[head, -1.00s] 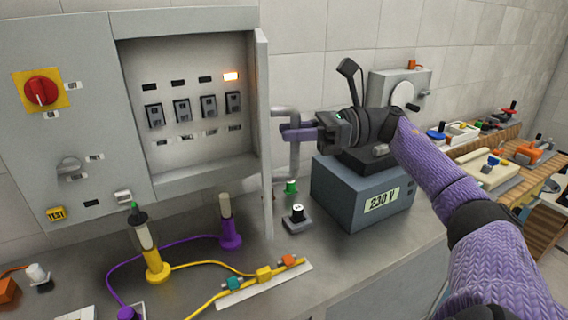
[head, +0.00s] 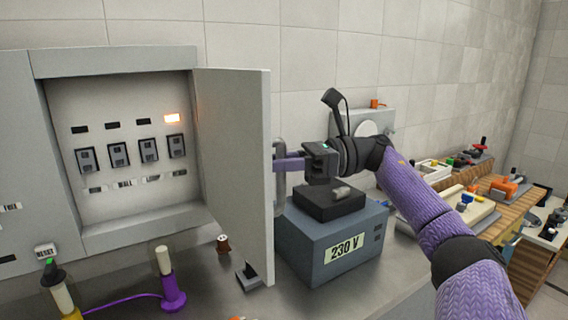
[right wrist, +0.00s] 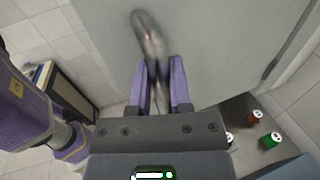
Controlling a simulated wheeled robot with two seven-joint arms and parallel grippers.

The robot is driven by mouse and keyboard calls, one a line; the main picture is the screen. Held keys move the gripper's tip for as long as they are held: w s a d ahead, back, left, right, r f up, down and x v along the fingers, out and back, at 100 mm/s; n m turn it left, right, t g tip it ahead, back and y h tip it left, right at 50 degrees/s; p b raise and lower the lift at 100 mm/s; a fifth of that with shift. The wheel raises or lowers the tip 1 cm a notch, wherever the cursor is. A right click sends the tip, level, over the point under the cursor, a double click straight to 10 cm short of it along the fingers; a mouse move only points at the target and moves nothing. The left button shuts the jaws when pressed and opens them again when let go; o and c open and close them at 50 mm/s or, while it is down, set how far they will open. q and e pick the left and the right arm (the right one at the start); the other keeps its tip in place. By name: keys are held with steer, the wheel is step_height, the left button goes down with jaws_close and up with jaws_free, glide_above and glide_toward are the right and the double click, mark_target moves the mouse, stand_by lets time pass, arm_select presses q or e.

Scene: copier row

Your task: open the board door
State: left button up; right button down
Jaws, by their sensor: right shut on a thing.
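The board door (head: 232,165) is a light grey panel hinged at the right side of the open board (head: 130,215). It stands well open, and its inner face shows in the head view. Its outer face (right wrist: 215,45) fills much of the right wrist view. My right gripper (head: 283,164) is on the door's outer side, shut on the grey bar handle (right wrist: 150,42). The handle passes between the purple fingers, which also show in the right wrist view (right wrist: 164,90). The door hides part of the handle in the head view. My left gripper is not in view.
A blue-grey 230 V box (head: 325,250) stands right of the door, under my right wrist.

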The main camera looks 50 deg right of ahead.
steer(key=shift+r, duration=0.1)
steer(key=c, duration=0.6)
jaws_free()
steer(key=shift+w, duration=0.15)
steer(key=p+v, duration=0.2)
steer(key=v, duration=0.8)
steer(key=shift+p, duration=0.35)
